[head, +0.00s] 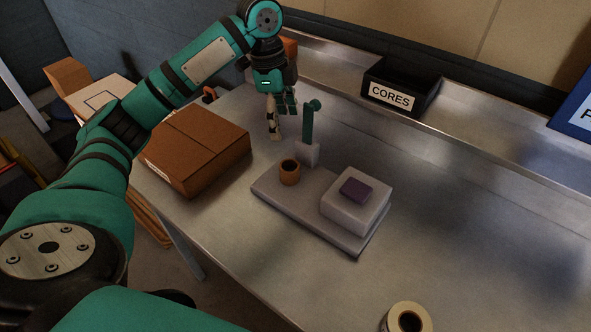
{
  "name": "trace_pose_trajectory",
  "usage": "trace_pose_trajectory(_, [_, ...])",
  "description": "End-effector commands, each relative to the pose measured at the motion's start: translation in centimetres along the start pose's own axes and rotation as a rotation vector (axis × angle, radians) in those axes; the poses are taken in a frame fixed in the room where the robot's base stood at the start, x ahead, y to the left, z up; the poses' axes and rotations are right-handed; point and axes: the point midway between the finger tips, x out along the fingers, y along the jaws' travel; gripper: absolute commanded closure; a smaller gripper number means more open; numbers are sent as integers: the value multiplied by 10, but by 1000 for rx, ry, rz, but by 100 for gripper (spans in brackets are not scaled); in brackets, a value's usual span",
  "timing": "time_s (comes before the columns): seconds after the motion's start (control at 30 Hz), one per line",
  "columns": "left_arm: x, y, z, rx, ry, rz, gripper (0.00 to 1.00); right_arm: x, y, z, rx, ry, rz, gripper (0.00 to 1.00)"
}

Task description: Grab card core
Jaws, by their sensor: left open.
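A short brown card core (289,176) stands upright, its dark open end up, at the left end of a grey base plate (312,213). My left gripper (282,122) is open and empty. In the picture it appears above and a little left of the core, apart from it, with its fingers pointing down. A black bin labelled CORES (392,98) stands on the raised back shelf; its inside is dark and I cannot tell what it holds. My right gripper is out of view.
A green upright post with a round knob (308,125) rises from a pale block behind the core. A white block (345,210) with a purple pad (356,189) sits on the plate's right. A cardboard box (200,145) lies left; a roll (395,315) is at front. The table's right is clear.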

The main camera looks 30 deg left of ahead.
Motion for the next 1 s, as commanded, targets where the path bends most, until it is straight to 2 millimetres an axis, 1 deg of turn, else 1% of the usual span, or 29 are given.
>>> trace_pose_trajectory(0.07, [3,-1,3,0,1,4,27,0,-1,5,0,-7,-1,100])
trace_pose_trajectory(0.13, [14,0,3,2,1,7,27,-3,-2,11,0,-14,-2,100])
trace_pose_trajectory(0.33, [57,0,2,1,2,8,27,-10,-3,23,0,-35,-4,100])
trace_pose_trajectory(0.5, [92,0,2,1,3,6,27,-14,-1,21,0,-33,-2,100])
trace_pose_trajectory(0.6, [106,0,2,1,3,4,27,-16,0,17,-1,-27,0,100])
trace_pose_trajectory(0.77, [117,-1,2,2,4,2,27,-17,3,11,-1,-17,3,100])
trace_pose_trajectory(0.87, [125,-1,4,0,3,4,27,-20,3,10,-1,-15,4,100])
trace_pose_trajectory(1.0, [145,-2,10,0,2,6,27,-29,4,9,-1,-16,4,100])
